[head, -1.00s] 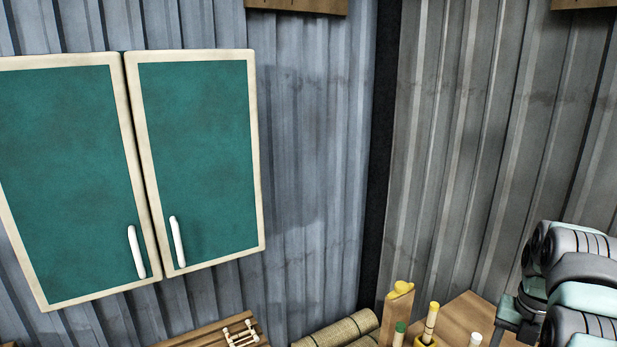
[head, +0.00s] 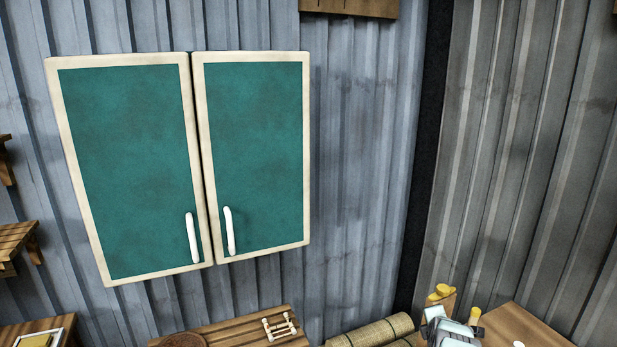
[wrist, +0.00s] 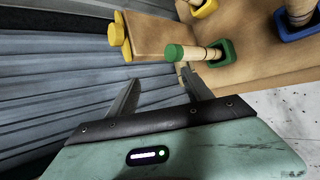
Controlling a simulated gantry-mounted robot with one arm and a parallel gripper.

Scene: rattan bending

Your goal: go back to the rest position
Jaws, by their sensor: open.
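My gripper (wrist: 160,76) shows in the wrist view with its two dark fingers apart and nothing between them. Beyond the fingertips is a wooden bench (wrist: 250,58) with upright wooden pegs in coloured holders. A green-capped peg (wrist: 198,53) in a green holder lies just past the right finger. In the head view, a grey and pale-green part of my arm shows at the bottom right, in front of the bench (head: 520,325). The fingers cannot be made out there.
A closed green wall cabinet (head: 190,165) with white handles hangs on the corrugated wall. Below it are a wooden surface with a small rack (head: 280,326) and rolled bundles (head: 375,333). A yellow-topped post (wrist: 120,35) stands at the bench's edge. Wooden shelves (head: 15,245) are at the left.

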